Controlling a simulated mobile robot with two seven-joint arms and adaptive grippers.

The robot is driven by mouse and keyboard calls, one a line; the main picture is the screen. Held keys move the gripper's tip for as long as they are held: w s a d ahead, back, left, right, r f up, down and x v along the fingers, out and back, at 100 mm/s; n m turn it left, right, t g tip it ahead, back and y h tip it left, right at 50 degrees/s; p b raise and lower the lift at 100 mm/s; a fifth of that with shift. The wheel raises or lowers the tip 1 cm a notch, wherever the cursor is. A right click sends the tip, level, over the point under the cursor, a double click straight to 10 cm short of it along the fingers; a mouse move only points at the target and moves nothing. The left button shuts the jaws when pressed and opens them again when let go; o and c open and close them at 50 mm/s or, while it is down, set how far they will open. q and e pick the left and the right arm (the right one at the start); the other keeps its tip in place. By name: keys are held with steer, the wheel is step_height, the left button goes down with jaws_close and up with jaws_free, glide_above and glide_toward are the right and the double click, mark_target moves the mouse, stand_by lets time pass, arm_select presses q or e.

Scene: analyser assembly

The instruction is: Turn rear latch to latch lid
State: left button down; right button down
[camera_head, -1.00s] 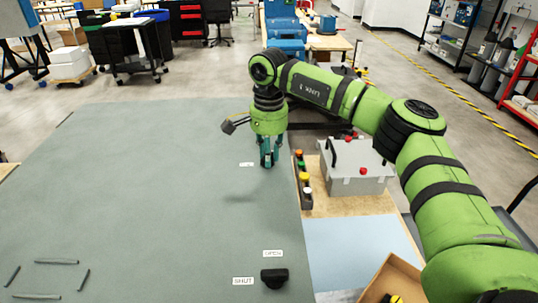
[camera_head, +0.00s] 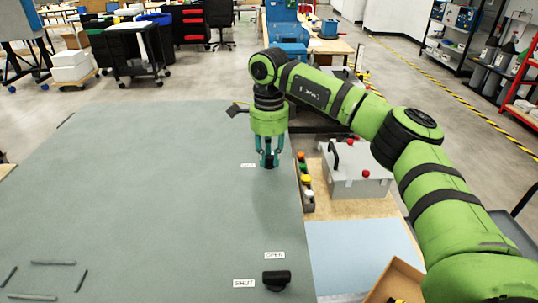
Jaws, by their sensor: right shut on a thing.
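The lid (camera_head: 150,190) is a wide flat grey-green panel filling the left and middle of the head view. The rear latch (camera_head: 269,161) is a small dark knob near the lid's right edge, mostly hidden by the fingers. My right gripper (camera_head: 268,163), teal-fingered, points down and is shut on it. A small white label (camera_head: 248,166) lies just left of it, too small to read. The front latch (camera_head: 277,279) is a black knob near the bottom, with an OPEN label (camera_head: 275,255) above it and a SHUT label (camera_head: 244,283) to its left. My left gripper is out of view.
Right of the lid, coloured buttons (camera_head: 306,181) sit in a strip beside a grey box (camera_head: 357,171) with red knobs. A pale blue mat (camera_head: 355,255) and a cardboard box (camera_head: 396,282) lie nearer. The lid's middle is clear.

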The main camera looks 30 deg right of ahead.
mark_target(270, 157)
steer(key=shift+d+m, duration=0.1)
steer(key=shift+m, duration=0.4)
steer(key=c, duration=1.1)
jaws_free()
steer(key=shift+o, duration=0.2)
step_height(270, 157, up, 12)
